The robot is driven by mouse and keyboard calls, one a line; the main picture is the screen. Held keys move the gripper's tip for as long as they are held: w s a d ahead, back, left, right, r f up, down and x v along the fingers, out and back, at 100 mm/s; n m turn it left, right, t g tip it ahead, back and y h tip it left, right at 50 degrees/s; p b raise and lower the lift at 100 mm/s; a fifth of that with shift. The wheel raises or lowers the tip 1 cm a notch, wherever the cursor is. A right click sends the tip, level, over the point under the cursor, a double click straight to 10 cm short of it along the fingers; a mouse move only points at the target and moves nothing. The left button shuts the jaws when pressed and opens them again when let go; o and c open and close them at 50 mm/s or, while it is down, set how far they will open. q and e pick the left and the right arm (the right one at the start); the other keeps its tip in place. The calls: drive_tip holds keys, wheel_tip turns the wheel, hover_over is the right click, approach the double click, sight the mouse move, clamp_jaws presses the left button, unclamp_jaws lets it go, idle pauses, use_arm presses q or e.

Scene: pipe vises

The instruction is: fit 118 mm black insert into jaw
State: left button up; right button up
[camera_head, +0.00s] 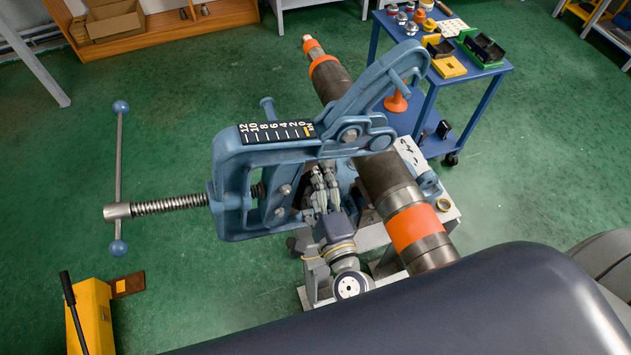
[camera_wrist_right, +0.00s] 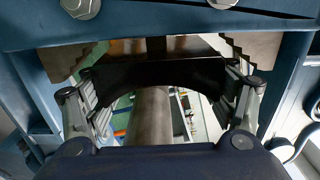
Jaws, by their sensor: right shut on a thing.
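The big blue pipe vise (camera_head: 245,165) stands around the dark pipe (camera_head: 385,185), which runs diagonally through it. My right gripper (camera_head: 323,185) is inside the vise frame, just left of the pipe. In the right wrist view my right gripper (camera_wrist_right: 162,95) is shut on the black insert (camera_wrist_right: 160,74), a wide dark piece with a curved hollow, held between both fingers. The insert lies close to the serrated jaw (camera_wrist_right: 65,62); whether it touches or is seated I cannot tell. The pipe (camera_wrist_right: 150,115) shows through the hollow. My left gripper is not in view.
The vise's screw (camera_head: 168,204) and handle (camera_head: 118,170) stick out left. A blue cart (camera_head: 420,118) at the back right carries trays with black inserts (camera_head: 484,47). A yellow pallet jack (camera_head: 92,315) stands at the lower left. Green floor is clear between them.

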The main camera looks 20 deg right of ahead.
drive_tip(key=shift+a+r, duration=0.2)
drive_tip(key=shift+a, duration=0.45)
drive_tip(key=o, duration=1.2)
drive_tip(key=shift+a, duration=0.1)
drive_tip(key=shift+s+f, duration=0.1)
drive_tip(key=shift+s, duration=0.1)
drive_tip(key=s, duration=1.1)
drive_tip(key=shift+s+d, duration=0.25)
drive_tip(key=shift+s, duration=0.05)
drive_tip(key=shift+a, duration=0.1)
